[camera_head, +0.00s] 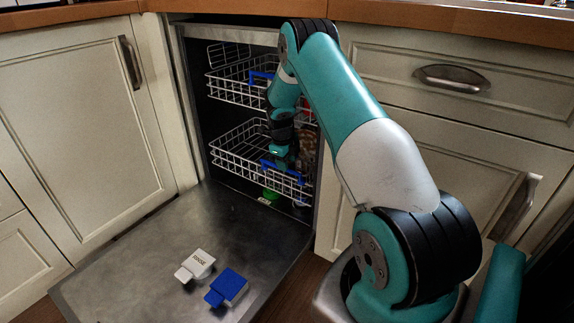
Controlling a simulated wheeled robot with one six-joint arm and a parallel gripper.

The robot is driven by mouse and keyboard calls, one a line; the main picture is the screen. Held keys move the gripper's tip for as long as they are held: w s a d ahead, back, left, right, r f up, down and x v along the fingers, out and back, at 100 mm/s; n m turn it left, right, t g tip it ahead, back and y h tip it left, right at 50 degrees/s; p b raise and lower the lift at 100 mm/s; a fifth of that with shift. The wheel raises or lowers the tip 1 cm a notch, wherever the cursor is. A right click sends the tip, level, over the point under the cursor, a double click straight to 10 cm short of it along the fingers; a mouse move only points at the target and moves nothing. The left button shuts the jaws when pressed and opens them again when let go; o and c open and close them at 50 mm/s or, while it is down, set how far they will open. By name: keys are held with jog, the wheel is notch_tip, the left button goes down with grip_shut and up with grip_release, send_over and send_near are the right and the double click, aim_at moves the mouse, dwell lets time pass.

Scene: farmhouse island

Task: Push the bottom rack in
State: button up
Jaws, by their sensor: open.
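The bottom rack (236,149) is a white wire basket inside the open dishwasher, with a blue handle (276,174) on its front edge. Its front sits near the cavity opening. My gripper (285,164) is at the front right part of this rack, just above and behind the blue handle in the picture. Its fingers are small and partly hidden, and I see nothing held in it. I cannot tell whether it touches the rack.
The upper rack (226,88), also with a blue handle, is above. The dishwasher door (142,250) lies lowered, bearing a white piece (196,266) and a blue piece (228,287). A green item (270,194) is below the rack. Cabinets (84,115) flank the opening.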

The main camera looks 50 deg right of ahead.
notch_tip(320, 180, up, 14)
jog(key=a+p, duration=0.2)
jog(key=p, duration=0.2)
jog(key=shift+s+a, duration=0.25)
jog(key=shift+a, duration=0.15)
